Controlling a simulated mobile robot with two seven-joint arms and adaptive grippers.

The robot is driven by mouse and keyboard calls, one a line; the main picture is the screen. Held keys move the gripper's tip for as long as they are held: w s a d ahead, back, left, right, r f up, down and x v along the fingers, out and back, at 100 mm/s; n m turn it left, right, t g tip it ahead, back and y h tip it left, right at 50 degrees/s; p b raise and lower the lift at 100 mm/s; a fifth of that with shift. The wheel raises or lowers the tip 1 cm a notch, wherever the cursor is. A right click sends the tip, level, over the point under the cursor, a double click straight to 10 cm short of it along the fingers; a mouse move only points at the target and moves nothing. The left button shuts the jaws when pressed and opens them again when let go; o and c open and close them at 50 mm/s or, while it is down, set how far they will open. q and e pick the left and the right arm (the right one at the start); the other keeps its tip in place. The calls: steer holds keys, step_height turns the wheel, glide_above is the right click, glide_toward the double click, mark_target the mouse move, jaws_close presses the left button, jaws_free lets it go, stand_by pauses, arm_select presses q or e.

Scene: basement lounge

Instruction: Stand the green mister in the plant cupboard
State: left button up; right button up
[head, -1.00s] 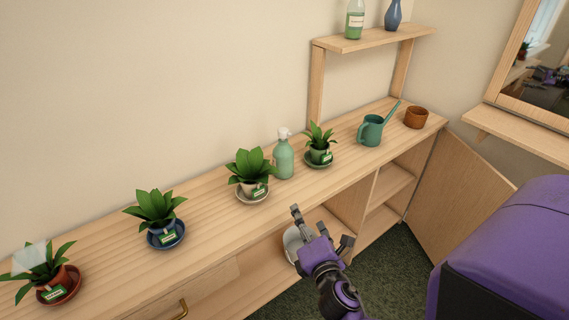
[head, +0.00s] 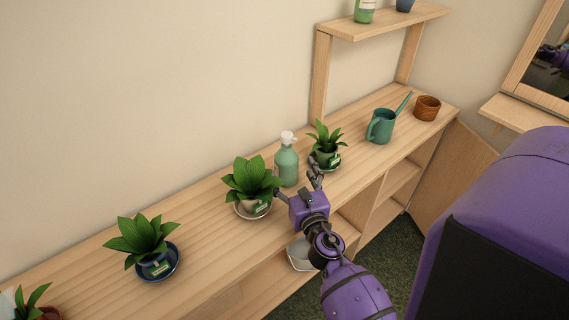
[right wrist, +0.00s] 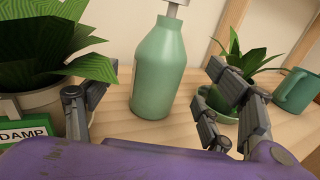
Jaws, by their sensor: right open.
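The green mister (head: 286,165) with a white spray head stands upright on the wooden counter, between two potted plants. In the right wrist view the mister (right wrist: 158,68) stands ahead, between my spread fingers and apart from them. My right gripper (head: 297,182) is open and empty, just in front of the mister. The plant cupboard (head: 402,175) is the wooden unit under the counter, with open shelves and its door (head: 455,170) swung open at the right. My left gripper is not in view.
A plant (head: 251,182) stands close left of the mister and another plant (head: 325,143) close right. A watering can (head: 381,126) and a brown pot (head: 427,108) stand farther right. A white bowl (head: 300,254) sits inside the unit below. A raised shelf (head: 380,28) stands behind.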

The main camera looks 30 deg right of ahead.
mark_target(286, 159)
steer(key=shift+w+d+r, duration=0.15)
steer(key=shift+w, duration=0.3)
steer(key=shift+w+d+r, duration=0.1)
steer(key=shift+w, duration=0.3)
steer(key=x, duration=0.3)
steer(key=shift+w+d+f, duration=0.1)
steer(key=shift+w+f, duration=0.1)
steer(key=shift+w, duration=0.1)
steer(key=shift+w+d, duration=0.1)
steer(key=shift+w, duration=0.15)
steer(key=c, duration=1.8)
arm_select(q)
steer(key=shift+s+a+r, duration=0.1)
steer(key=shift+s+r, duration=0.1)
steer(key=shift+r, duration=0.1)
arm_select(e)
steer(key=shift+r, duration=0.1)
steer(key=shift+c, duration=0.4)
arm_select(q)
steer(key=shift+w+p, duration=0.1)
steer(key=shift+p, duration=0.2)
arm_select(e)
steer(key=shift+r, duration=0.1)
